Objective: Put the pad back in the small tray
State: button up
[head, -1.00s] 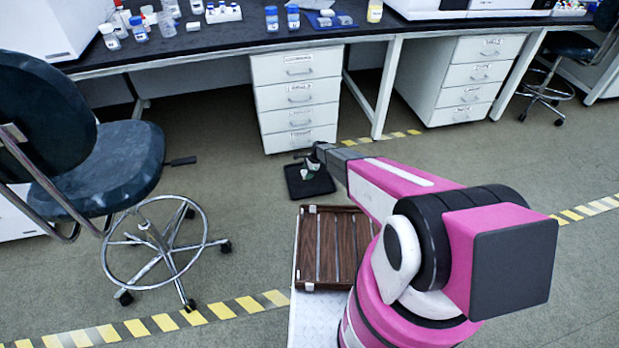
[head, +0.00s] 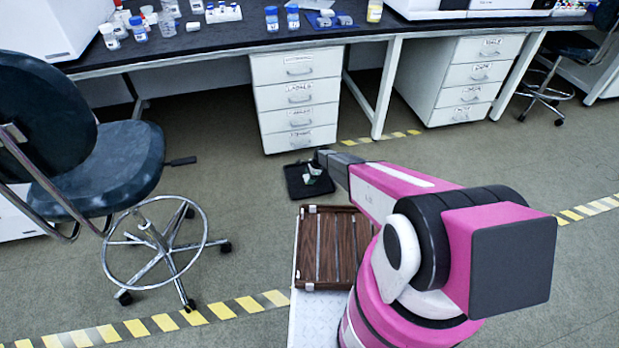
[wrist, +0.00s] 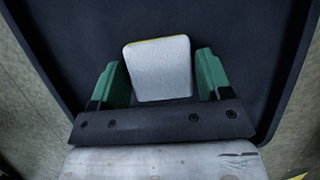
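The pad, a pale grey-white block with a yellow edge (wrist: 158,68), lies between the two green fingers of my gripper (wrist: 161,80) in the wrist view. Narrow dark gaps show beside the pad, so the fingers look open around it, not clamped. The small tray, black with a raised rim (wrist: 280,60), fills the area behind the pad. In the head view the small tray (head: 294,188) lies on the floor, and my gripper (head: 312,173) is low over its right half. The pad is a small pale patch there. Whether it rests fully on the tray floor is hard to tell.
A brown slatted tray (head: 328,245) lies in front of the small tray. A white drawer unit (head: 298,100) stands behind it under the bench. A wheeled chair (head: 110,170) is at the left. Bare floor lies between chair and tray.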

jog(key=shift+o, duration=0.9)
jog(key=shift+r, duration=0.15)
jog(key=s+d+r+n+h, duration=0.1)
jog(key=s+d+r+n, duration=0.3)
jog(key=r, duration=0.8)
jog(key=s+d+r+m, duration=0.15)
jog(key=d+r, duration=0.35)
jog(key=r, duration=0.6)
jog(key=s+d+r+n+h, duration=0.1)
jog(key=s+d+r+n, duration=0.3)
jog(key=s+r, duration=0.5)
jog(key=s+d+r+n+h, duration=0.1)
jog(key=s+d+r+n, duration=0.3)
jog(key=s+r, duration=0.6)
jog(key=s+d+r+n+t+h, duration=0.1)
jog(key=s+d+r+n, duration=0.3)
jog(key=s+r, duration=0.5)
notch_tip(320, 180, up, 3)
jog(key=shift+s+d+f, duration=0.15)
jog(key=shift+s+d, duration=0.15)
jog(key=shift+d, duration=0.8)
